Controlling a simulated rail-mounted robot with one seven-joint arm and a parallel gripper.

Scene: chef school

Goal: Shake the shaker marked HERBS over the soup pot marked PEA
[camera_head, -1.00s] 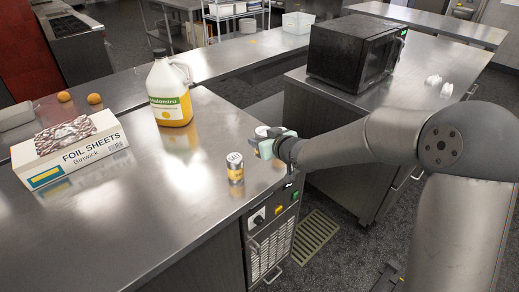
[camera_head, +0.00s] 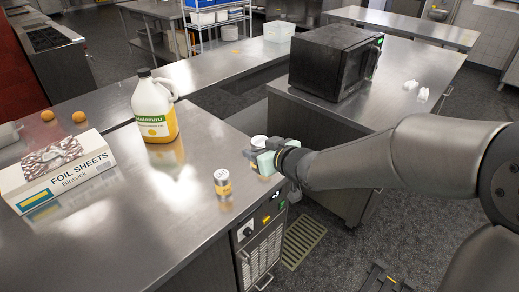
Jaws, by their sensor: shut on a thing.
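My gripper (camera_head: 254,157) is at the right side of the near steel counter, close to its edge. It is shut around a small shaker with a pale top (camera_head: 259,141); the pale green fingers hide most of its body, and a bit of yellow shows below them. I cannot read its label or tell whether its base touches the counter. A second small shaker (camera_head: 222,182), with a grey top and a yellow-orange band, stands upright to the left of my gripper, apart from it. Its marking is too small to read. No soup pot is in view.
A large jug (camera_head: 155,108) with yellow liquid and a foil sheets box (camera_head: 58,172) stand on the near counter (camera_head: 150,240). Two orange round things (camera_head: 79,117) lie behind the box. A black microwave (camera_head: 334,62) stands on the counter behind my arm. The near counter's front is clear.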

